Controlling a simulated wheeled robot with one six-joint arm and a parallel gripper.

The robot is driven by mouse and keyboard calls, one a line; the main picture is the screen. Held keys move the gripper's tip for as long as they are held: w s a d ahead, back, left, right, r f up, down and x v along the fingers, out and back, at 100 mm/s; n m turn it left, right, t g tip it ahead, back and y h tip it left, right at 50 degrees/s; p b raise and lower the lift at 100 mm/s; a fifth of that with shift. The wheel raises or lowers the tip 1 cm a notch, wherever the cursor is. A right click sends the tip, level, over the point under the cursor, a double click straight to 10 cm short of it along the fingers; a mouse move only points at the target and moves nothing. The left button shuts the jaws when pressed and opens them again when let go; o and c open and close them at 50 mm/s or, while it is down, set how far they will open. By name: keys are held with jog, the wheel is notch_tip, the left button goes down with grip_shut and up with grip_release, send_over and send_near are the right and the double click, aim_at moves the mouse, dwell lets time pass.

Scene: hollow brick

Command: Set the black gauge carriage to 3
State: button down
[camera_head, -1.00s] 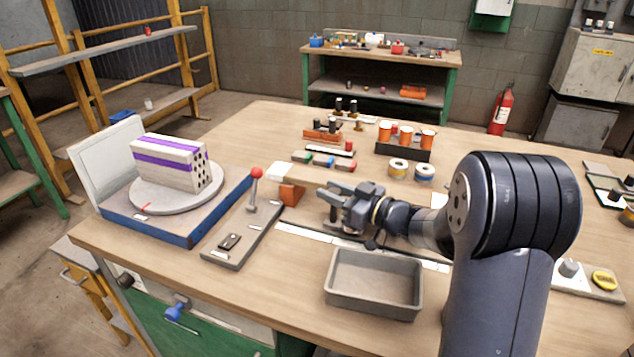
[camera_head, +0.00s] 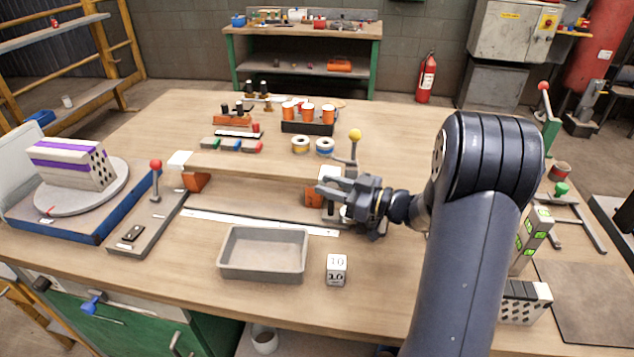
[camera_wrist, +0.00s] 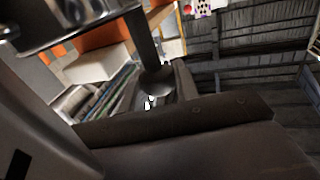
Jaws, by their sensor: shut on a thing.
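My gripper (camera_head: 332,197) is at the right end of the white scale strip (camera_head: 255,222), next to the right orange block (camera_head: 313,196). It is shut on a dark part that I take to be the black gauge carriage, mostly hidden by the fingers in the head view. In the wrist view a dark post with a round foot (camera_wrist: 156,80) shows close to the jaws. The scale's figures are too small to read, so I cannot tell the carriage's setting.
A grey tray (camera_head: 262,254) and a white marked cube (camera_head: 337,269) stand in front of the strip. A wooden bar (camera_head: 262,168) runs behind it. A red-knobbed lever (camera_head: 155,166) stands left, a yellow-knobbed one (camera_head: 355,137) behind my gripper.

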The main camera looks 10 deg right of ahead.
jog(key=shift+d, duration=0.1)
dwell(0.3)
jog(key=c, duration=1.1)
grip_release()
jog(key=shift+s+d, duration=0.1)
jog(key=shift+d, duration=0.05)
jog(key=shift+o, duration=0.2)
jog(key=v, duration=1)
jog(key=shift+s+d, duration=0.25)
jog(key=shift+d, duration=0.05)
jog(key=shift+a, duration=0.1)
jog(key=x, duration=1.1)
jog(key=shift+w+a, duration=0.2)
jog(key=shift+a, duration=0.2)
